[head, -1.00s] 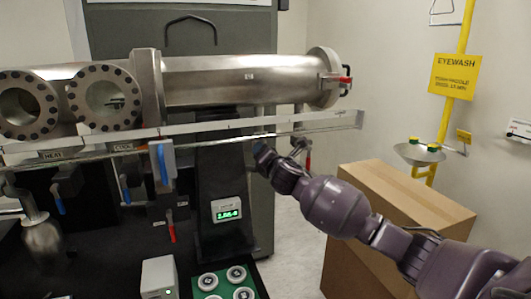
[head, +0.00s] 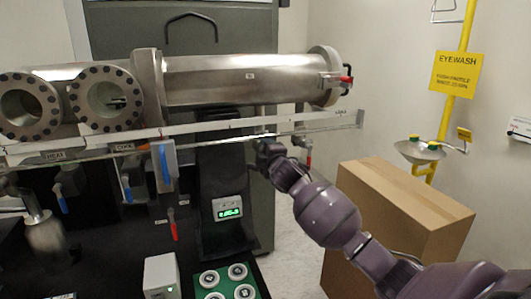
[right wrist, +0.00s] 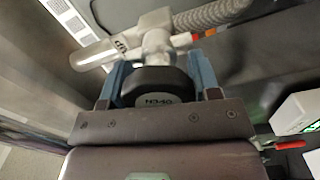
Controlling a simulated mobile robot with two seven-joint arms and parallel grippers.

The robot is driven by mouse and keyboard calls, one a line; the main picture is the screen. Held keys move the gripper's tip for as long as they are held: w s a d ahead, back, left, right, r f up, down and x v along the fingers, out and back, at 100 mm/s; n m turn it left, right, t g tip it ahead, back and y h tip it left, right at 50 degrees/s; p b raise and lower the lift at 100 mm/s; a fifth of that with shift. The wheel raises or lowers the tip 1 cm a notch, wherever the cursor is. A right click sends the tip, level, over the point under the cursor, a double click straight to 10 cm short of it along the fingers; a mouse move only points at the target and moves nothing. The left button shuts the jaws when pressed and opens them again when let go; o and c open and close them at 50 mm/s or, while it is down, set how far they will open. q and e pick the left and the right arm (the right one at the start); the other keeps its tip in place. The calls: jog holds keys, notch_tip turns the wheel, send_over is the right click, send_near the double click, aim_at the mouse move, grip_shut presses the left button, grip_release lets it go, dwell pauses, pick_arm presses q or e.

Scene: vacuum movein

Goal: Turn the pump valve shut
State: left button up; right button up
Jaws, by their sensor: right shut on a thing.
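In the right wrist view, the pump valve has a black round knob (right wrist: 155,84) with the word OPEN, seen upside down, on its face. A metal valve body and pipe tee (right wrist: 155,38) rise behind it. The blue fingers of my right gripper (right wrist: 157,72) stand on both sides of the knob and are shut on it. In the head view, my right gripper (head: 266,148) is below the rail under the long steel tube, and the knob is hard to make out there. My left gripper is not in view.
A long steel vacuum tube (head: 235,80) runs above a metal rail (head: 335,121). Red-handled and blue-handled valves hang left of my gripper. A lit display (head: 228,209) is below it. A cardboard box (head: 405,220) stands right, close to my forearm.

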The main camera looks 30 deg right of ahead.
jog(key=m, duration=0.7)
jog(key=shift+r, duration=0.1)
jog(key=m, duration=0.6)
jog(key=shift+d+m, duration=0.2)
jog(key=shift+m, duration=0.2)
jog(key=o, duration=0.9)
jog(key=shift+r, duration=0.1)
jog(key=shift+s, duration=0.15)
jog(key=b+v, duration=0.1)
jog(key=v, duration=0.9)
jog(key=shift+s+b, duration=0.3)
jog(key=shift+s, duration=0.05)
